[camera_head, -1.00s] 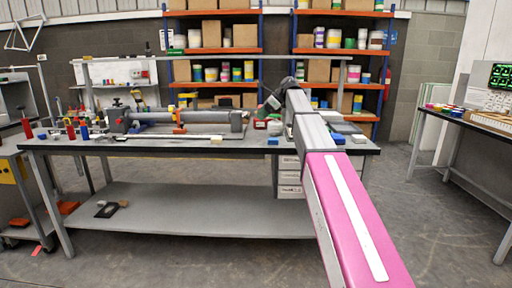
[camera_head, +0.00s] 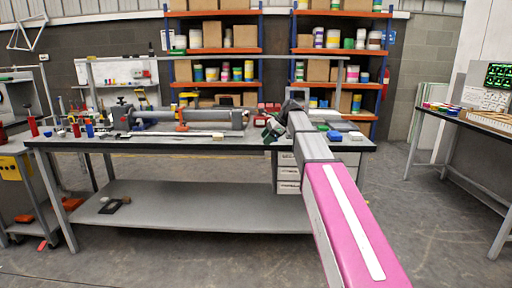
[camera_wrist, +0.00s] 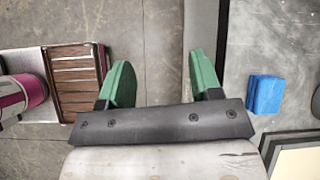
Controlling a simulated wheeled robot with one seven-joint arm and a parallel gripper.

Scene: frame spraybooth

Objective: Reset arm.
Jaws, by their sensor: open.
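My gripper (camera_head: 271,130) is at the far end of my extended arm, in front of the right part of the workbench (camera_head: 172,190) in the head view. Its two green fingers show in the wrist view (camera_wrist: 160,72). They are spread wide apart with nothing between them, over bare grey floor. A blue block (camera_wrist: 265,94) lies on the dark bench surface to the right of the fingers, apart from them. A blue block also shows on the bench in the head view (camera_head: 333,136).
A long grey cylinder assembly (camera_head: 190,116) lies on the bench with bottles and tools. Drawers (camera_head: 288,172) hang under its right end. Orange shelves (camera_head: 215,51) stand behind. A second table (camera_head: 470,119) is at right, a cart (camera_head: 12,170) at left. Floor between the tables is clear.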

